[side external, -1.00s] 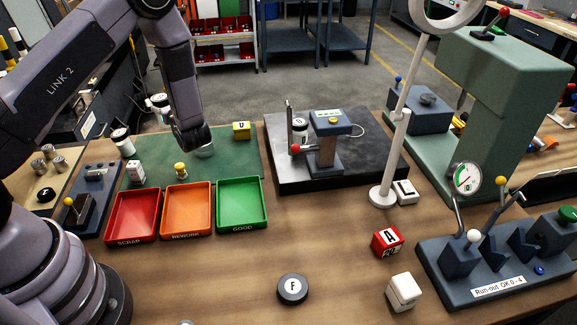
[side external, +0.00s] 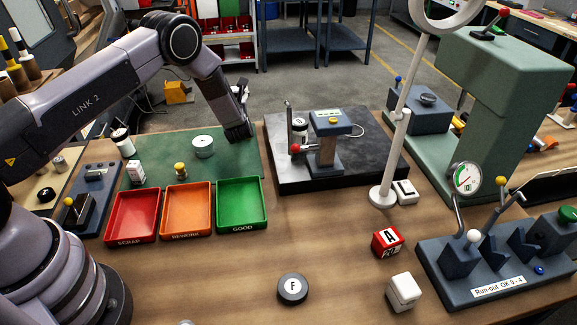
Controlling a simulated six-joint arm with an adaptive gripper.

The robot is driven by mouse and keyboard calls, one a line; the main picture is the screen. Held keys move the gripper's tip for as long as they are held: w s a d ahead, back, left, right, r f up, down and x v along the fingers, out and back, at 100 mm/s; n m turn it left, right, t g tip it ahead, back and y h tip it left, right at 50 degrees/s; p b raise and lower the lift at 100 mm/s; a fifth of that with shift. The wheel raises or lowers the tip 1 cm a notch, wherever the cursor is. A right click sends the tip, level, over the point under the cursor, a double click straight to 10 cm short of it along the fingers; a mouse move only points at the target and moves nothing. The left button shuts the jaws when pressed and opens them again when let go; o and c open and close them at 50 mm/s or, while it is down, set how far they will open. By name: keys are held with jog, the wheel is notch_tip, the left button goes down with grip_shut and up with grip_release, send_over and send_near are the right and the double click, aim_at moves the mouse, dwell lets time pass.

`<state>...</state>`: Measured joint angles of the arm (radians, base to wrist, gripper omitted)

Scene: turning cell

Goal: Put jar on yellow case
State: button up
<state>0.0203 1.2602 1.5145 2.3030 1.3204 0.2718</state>
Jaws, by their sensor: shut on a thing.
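My gripper (side external: 238,131) is low over the back right corner of the green mat, seen mostly from behind. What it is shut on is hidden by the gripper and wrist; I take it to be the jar. The yellow case is hidden too, as my gripper is in front of its spot at the mat's back right. I cannot tell whether the jar touches the case.
A white round can (side external: 203,147) stands on the green mat (side external: 150,165), left of my gripper. Red (side external: 118,238), orange (side external: 172,233) and green (side external: 257,224) trays lie in front. A dark plate (side external: 370,173) with a gauge stand (side external: 325,150) is to the right.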

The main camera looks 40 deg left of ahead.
jog(key=shift+w+a+f, duration=0.15)
jog(key=shift+w+f, duration=0.4)
jog(key=shift+f, duration=0.1)
jog(key=shift+w+f, duration=0.15)
jog(key=shift+f, duration=0.75)
jog(key=shift+w+f, duration=0.1)
jog(key=shift+f, duration=0.8)
jog(key=shift+f, duration=0.15)
jog(key=o, duration=1.2)
